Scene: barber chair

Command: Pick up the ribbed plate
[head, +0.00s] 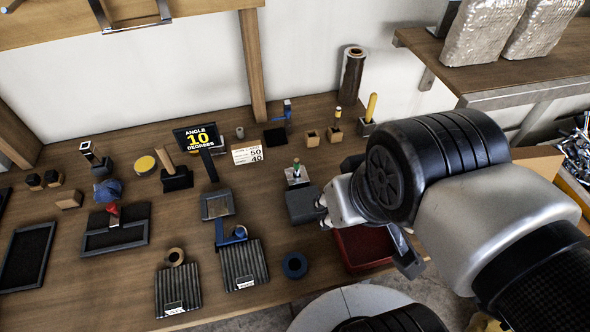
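Two dark grey ribbed plates lie on the wooden bench, each with a small white label at its lower edge. One ribbed plate (178,286) is at the front left of centre. The other ribbed plate (240,262) is to its right and a little farther back. My gripper (355,222) is to the right of both plates and apart from them, near the bench's right part. My wrist hides much of it, so its opening and anything between its fingers cannot be made out.
A brass-coloured ring (175,256) sits at the left plate's back edge, and a blue-handled tool (233,236) at the right plate's back edge. A dark blue ring (295,265) lies right of the plates. A red tray (362,248) is below my gripper.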

